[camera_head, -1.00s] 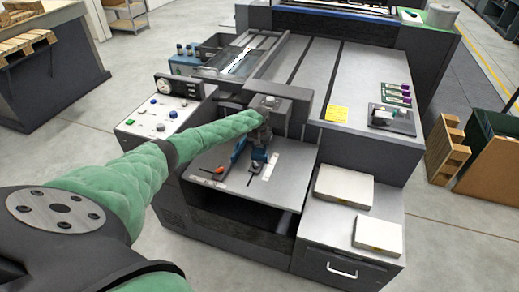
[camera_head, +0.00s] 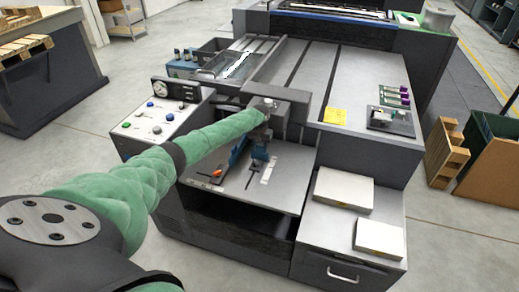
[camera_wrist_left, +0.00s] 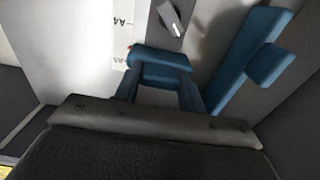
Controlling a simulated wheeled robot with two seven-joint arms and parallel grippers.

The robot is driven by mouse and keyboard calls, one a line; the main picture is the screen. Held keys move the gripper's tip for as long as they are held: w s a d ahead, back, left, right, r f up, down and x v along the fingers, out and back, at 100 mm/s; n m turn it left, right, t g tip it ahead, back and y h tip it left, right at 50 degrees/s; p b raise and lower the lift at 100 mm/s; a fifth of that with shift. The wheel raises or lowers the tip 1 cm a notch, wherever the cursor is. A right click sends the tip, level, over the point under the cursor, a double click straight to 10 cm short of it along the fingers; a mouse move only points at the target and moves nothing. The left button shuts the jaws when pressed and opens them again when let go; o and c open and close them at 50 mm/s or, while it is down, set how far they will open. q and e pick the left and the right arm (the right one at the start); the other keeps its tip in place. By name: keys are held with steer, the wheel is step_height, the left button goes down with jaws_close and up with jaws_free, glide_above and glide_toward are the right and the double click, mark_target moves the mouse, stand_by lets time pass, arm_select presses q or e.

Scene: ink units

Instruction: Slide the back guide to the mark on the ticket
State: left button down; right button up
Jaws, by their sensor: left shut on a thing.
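My left gripper (camera_head: 262,136) is over the feed table (camera_head: 222,187), shut on a small blue guide (camera_head: 260,154). In the left wrist view the guide (camera_wrist_left: 160,62) sits at the gripper (camera_wrist_left: 160,92), beside a white scale strip (camera_wrist_left: 118,40) marked A4 and A5. A tiny orange bit shows at the guide's scale-side end. A longer blue guide (camera_head: 239,151) stands apart to the left in the head view; it also shows in the left wrist view (camera_wrist_left: 243,60). The yellow ticket (camera_head: 335,116) lies on the machine top, its writing too small to read. My right gripper is out of view.
A control panel (camera_head: 157,116) with a gauge stands left of the feed table. Two white stacks (camera_head: 344,189) lie on the lower right cabinet. An orange-red knob (camera_head: 217,173) is at the table's left. The machine housing (camera_head: 290,104) rises close behind my gripper.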

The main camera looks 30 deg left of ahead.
arm_select(q)
steer(key=c, duration=0.8)
jaws_free()
steer(key=shift+c, duration=0.2)
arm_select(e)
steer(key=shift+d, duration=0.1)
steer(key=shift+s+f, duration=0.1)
arm_select(q)
steer(key=shift+r, duration=0.25)
step_height(320, 180, up, 6)
steer(key=shift+f+b, duration=0.1)
steer(key=shift+b, duration=1)
steer(key=shift+r, duration=0.75)
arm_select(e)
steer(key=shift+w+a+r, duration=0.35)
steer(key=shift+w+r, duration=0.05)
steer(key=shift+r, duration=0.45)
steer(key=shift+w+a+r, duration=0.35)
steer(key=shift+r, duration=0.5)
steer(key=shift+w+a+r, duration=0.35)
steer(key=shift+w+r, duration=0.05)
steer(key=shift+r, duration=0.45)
